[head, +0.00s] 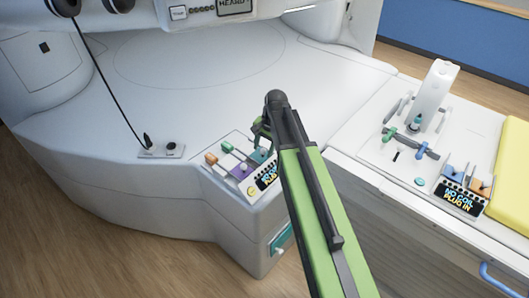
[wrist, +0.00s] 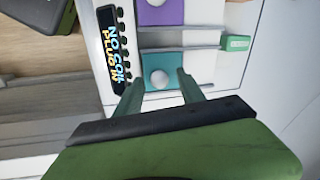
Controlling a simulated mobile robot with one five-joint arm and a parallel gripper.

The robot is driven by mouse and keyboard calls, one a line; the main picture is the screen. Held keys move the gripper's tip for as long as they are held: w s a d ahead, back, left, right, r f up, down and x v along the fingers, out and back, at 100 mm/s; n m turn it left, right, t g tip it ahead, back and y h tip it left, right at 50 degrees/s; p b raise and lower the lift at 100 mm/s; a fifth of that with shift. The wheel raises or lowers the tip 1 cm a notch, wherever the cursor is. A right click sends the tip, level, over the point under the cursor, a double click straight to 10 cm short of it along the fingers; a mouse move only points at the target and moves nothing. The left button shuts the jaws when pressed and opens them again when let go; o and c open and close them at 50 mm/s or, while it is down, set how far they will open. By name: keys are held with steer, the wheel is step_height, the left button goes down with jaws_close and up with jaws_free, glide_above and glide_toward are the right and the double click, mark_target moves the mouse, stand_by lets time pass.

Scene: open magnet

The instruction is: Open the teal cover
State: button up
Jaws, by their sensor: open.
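The teal cover (wrist: 150,66) is a square panel with a round white knob (wrist: 160,77) in the wrist view. In the head view a part of it (head: 258,156) shows on the small control panel at the machine's front corner, beside my gripper. My gripper (wrist: 160,80) is open, its two green fingers on either side of the knob in the picture. I cannot tell whether they touch it. In the head view my gripper (head: 262,134) is over the panel, and my arm hides part of the area.
A purple cover (wrist: 160,12) lies beside the teal one, with grey rods between. A "NO COIL PLUG IN" display (wrist: 116,50) and a green block (wrist: 236,43) flank them. A second panel with a display (head: 458,196) and white upright device (head: 435,92) stands right.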

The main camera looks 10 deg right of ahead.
steer(key=shift+r, duration=0.1)
jaws_close()
stand_by(1.2)
